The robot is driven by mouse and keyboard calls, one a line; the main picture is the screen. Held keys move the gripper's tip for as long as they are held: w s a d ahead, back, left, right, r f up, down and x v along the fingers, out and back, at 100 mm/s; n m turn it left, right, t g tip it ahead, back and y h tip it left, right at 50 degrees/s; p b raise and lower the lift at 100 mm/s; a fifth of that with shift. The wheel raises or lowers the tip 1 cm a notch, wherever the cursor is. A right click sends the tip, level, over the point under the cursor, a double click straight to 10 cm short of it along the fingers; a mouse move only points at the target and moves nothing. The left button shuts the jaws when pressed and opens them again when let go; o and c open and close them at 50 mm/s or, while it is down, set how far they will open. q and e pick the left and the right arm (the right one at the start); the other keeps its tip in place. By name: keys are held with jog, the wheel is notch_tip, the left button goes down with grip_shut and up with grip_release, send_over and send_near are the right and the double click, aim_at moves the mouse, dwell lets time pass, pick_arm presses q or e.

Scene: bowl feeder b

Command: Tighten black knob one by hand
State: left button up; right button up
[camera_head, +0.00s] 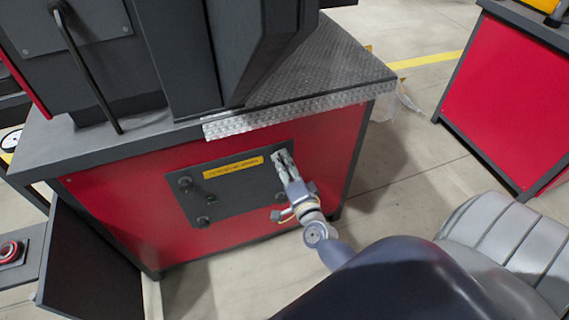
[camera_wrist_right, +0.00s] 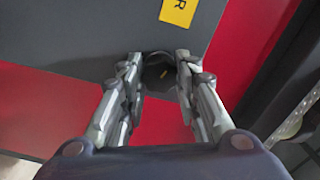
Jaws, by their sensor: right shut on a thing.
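A dark grey panel (camera_head: 220,192) with black knobs near its corners is set in the red front of a cabinet. My right gripper (camera_head: 283,158) is at the panel's upper right corner, shut on the black knob there. The right wrist view shows that black knob (camera_wrist_right: 157,62) between the two fingertips (camera_wrist_right: 158,68). In the head view the fingers hide this knob. Another knob (camera_head: 185,183) is at the upper left and one (camera_head: 203,221) at the lower left. My left gripper is not in view.
A yellow label (camera_head: 233,167) is on the panel. A metal tread-plate edge (camera_head: 290,112) juts out above it. An open dark door (camera_head: 95,262) stands at the lower left. A second red cabinet (camera_head: 508,105) is at the right, with bare floor between.

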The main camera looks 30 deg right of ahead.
jog(key=shift+m, duration=0.5)
jog(key=o, duration=1.1)
jog(key=shift+c, duration=0.2)
jog(key=shift+s, duration=0.1)
jog(key=v, duration=1.2)
